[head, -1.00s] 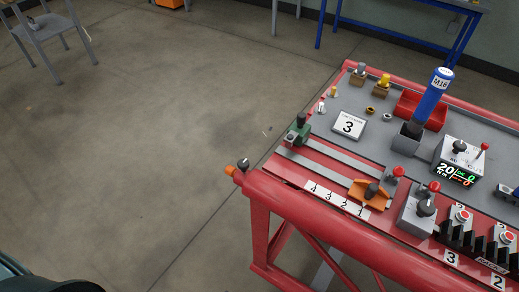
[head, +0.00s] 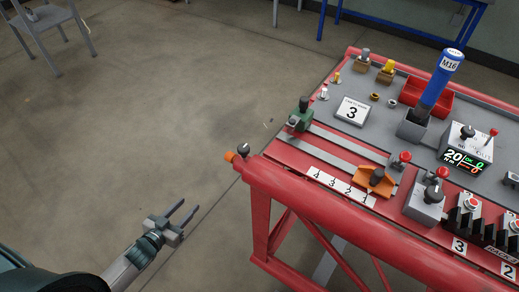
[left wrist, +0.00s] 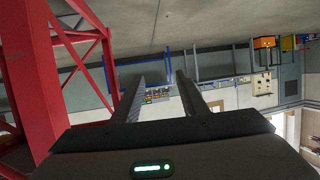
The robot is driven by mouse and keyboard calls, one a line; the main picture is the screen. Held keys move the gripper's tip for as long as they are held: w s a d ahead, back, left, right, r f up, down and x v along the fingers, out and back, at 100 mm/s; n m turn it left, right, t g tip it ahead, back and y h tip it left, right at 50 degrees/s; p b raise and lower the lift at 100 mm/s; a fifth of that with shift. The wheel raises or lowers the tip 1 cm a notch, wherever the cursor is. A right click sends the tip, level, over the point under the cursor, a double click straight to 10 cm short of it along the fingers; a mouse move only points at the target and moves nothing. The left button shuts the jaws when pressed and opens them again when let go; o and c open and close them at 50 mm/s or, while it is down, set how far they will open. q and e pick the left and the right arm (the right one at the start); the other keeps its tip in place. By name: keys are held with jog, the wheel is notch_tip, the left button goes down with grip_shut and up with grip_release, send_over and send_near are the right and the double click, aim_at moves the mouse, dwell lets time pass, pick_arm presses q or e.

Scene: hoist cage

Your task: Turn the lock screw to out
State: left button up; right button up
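I cannot tell for sure which part is the lock screw. A black knob (head: 243,150) sits on an orange end piece (head: 230,157) at the left end of the bench's red front tube. Another black knob (head: 377,174) is on an orange slider (head: 366,182) on the rails, and a green block (head: 299,122) with a dark knob stands at the rails' left end. My left gripper (head: 191,204) is open and empty, left of the bench and apart from it. Its two spread fingers (left wrist: 160,78) show in the left wrist view. My right gripper is out of view.
The red bench frame (head: 310,185) is close on the right, and its legs (left wrist: 30,85) show in the left wrist view. The bench carries a blue M16 tool (head: 441,80), a digital display box (head: 465,148) and a grey knob box (head: 425,205).

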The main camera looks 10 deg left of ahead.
aim_at(248, 147)
pick_arm(q)
jog(key=w+r+m+t+h+b, duration=0.15)
jog(key=r+h, duration=0.25)
jog(key=r, duration=0.7)
jog(key=w+r+m+h+b, duration=0.1)
jog(key=w+r+m+h, duration=0.2)
jog(key=r, duration=0.8)
jog(key=s+d+r+m+g+h+b, duration=0.1)
jog(key=s+d+r+m+g+h, duration=0.2)
jog(key=r, duration=0.4)
jog(key=s+d+r+m+g+h+b, duration=0.1)
jog(key=s+d+r+m+g+h, duration=0.2)
jog(key=d+r, duration=0.4)
jog(key=shift+s+g+h, duration=0.5)
jog(key=shift+s+g, duration=0.3)
jog(key=shift+g, duration=0.05)
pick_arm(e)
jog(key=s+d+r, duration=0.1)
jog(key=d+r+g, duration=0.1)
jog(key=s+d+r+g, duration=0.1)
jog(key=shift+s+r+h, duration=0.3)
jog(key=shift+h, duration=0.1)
pick_arm(q)
jog(key=shift+w, duration=0.1)
